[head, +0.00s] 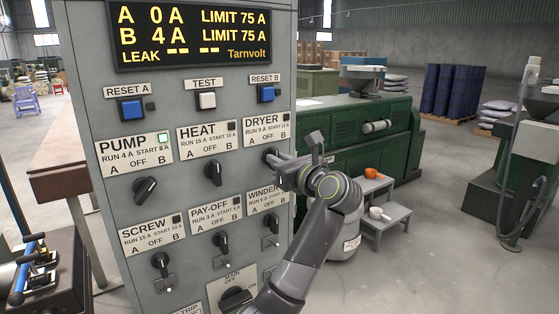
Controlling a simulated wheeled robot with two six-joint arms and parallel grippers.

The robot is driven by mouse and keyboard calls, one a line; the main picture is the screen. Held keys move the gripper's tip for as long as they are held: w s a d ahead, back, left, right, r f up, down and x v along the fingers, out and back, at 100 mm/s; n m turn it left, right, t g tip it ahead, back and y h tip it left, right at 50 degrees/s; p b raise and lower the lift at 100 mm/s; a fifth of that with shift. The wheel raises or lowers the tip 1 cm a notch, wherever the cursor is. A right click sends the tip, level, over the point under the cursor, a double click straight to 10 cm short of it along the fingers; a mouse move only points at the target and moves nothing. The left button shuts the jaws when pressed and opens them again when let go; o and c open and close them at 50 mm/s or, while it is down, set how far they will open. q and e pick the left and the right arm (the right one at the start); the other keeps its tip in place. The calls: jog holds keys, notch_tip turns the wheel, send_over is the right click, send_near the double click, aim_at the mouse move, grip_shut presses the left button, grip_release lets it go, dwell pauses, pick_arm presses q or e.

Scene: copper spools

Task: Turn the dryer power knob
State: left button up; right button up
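The grey control panel (125,208) fills the left and middle of the head view. The dryer label (265,131) is at its right edge, marked A, OFF and B, with a dark lamp. My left gripper (272,158) is at the dryer knob just below that label, with its fingers pointing left at the panel. The gripper covers most of the knob, so I cannot tell where it points or whether the fingers are closed on it. My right gripper is not in view.
The pump knob (145,190) leans toward B, and its lamp is green. The display (191,35) reads A 0 A and B 4 A. The heat knob (213,173) is left of my gripper; the winder knob (271,224) is below. Grey steps (391,217) stand right.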

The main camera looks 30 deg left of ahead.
pick_arm(q)
grip_shut()
jog(key=shift+w+d+m+p, duration=0.1)
jog(key=shift+m+p, duration=1.9)
jog(key=shift+m, duration=0.25)
jog(key=shift+w+m+p, duration=0.1)
jog(key=shift+m+p, duration=1.9)
jog(key=shift+m, duration=0.25)
jog(key=o, duration=0.7)
grip_release()
jog(key=shift+o, duration=0.2)
jog(key=shift+f, duration=0.1)
